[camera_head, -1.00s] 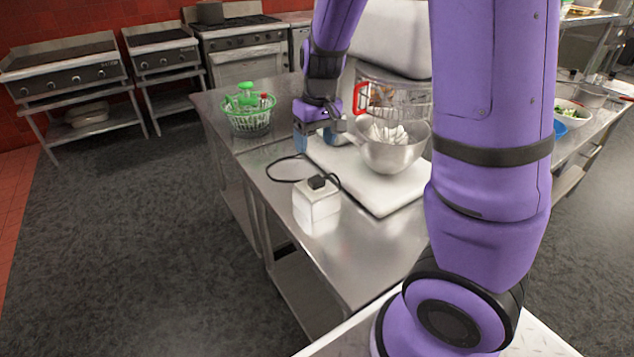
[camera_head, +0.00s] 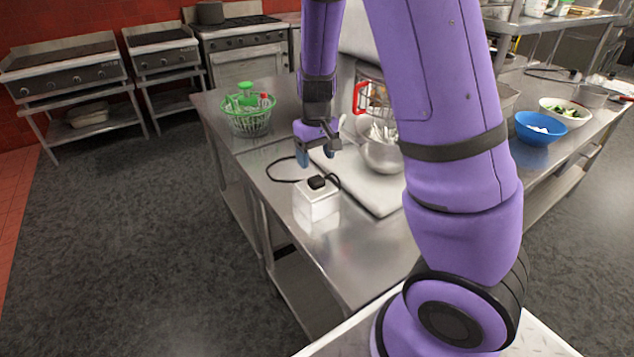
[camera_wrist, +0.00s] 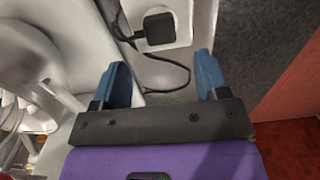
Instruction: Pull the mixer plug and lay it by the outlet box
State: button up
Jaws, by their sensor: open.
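The black mixer plug (camera_head: 317,182) sits on top of the white outlet box (camera_head: 318,206) near the left edge of the steel table. Its black cord (camera_head: 270,172) loops over the table behind the box. My gripper (camera_head: 316,158) is open and empty, above the table just behind the box. In the wrist view, the plug (camera_wrist: 159,28) on the box (camera_wrist: 182,24) lies beyond the blue fingertips (camera_wrist: 164,80), apart from them, and the cord curves between them. The mixer (camera_head: 358,45) is largely hidden behind my arm.
A steel bowl (camera_head: 379,158) with a whisk stands on the white board (camera_head: 372,194) to the right. A green basket (camera_head: 248,118) stands at the table's far left corner. A blue bowl (camera_head: 541,128) is at the right. Bare steel lies in front of the box.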

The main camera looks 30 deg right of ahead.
aim_at(319, 178)
jog(key=shift+f, duration=3.6)
jog(key=shift+s, duration=0.1)
jog(key=shift+d, duration=0.35)
jog(key=c, duration=1.1)
jog(key=shift+o, duration=0.2)
jog(key=shift+r, duration=1.1)
jog(key=shift+c, duration=0.2)
jog(key=shift+r, duration=1.9)
